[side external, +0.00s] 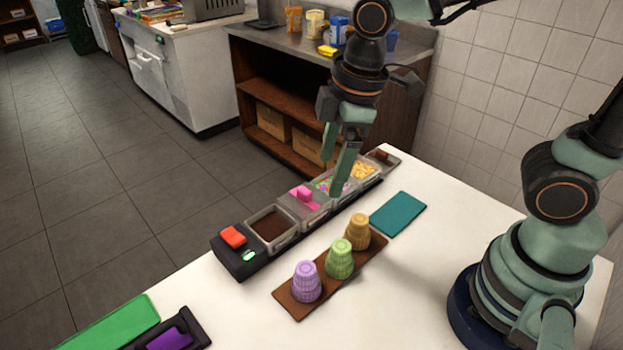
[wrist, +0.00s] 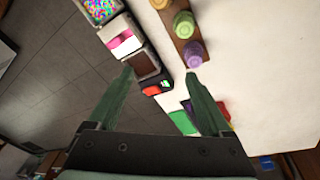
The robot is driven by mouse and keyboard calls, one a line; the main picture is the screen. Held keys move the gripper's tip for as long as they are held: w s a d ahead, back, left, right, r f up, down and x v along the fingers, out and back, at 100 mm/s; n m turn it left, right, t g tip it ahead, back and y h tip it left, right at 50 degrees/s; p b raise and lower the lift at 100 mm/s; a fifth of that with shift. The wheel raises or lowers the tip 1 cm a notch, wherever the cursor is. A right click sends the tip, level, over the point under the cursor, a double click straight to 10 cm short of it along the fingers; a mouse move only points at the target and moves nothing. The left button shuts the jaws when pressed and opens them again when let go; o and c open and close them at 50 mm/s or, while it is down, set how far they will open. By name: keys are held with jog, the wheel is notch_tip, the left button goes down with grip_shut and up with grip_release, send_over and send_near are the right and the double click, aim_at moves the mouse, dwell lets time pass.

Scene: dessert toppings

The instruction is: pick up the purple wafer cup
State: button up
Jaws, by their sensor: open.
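The purple wafer cup (side external: 306,282) stands at the near left end of a brown board (side external: 292,304) on the white counter. A green wafer cup (side external: 339,260) and a tan wafer cup (side external: 358,232) stand behind it on the same board. In the wrist view the purple cup (wrist: 194,54) is at the upper right, just beyond the tip of the right finger. My gripper (side external: 335,170) is open and empty, with its fingers pointing down above the topping bins. In the wrist view my gripper (wrist: 159,74) has its fingers wide apart, with nothing between them.
A row of topping bins (side external: 272,226) in a dark holder runs along the counter's far edge, with a red block (side external: 233,237) at its left end. A teal mat (side external: 398,213) lies right of the cups. A green mat (side external: 112,325) and a dark tray with a purple piece (side external: 170,338) lie front left.

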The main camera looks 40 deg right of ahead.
aim_at(306, 268)
jog(key=s+a+f+n+g, duration=0.25)
jog(key=a+f+n, duration=0.25)
jog(key=a+n, duration=0.25)
jog(key=shift+t+h, duration=0.25)
jog(key=shift+h, duration=0.15)
jog(key=f, duration=1.1)
jog(key=shift+a+f, duration=0.25)
jog(key=shift+f, duration=0.15)
jog(key=c, duration=1.1)
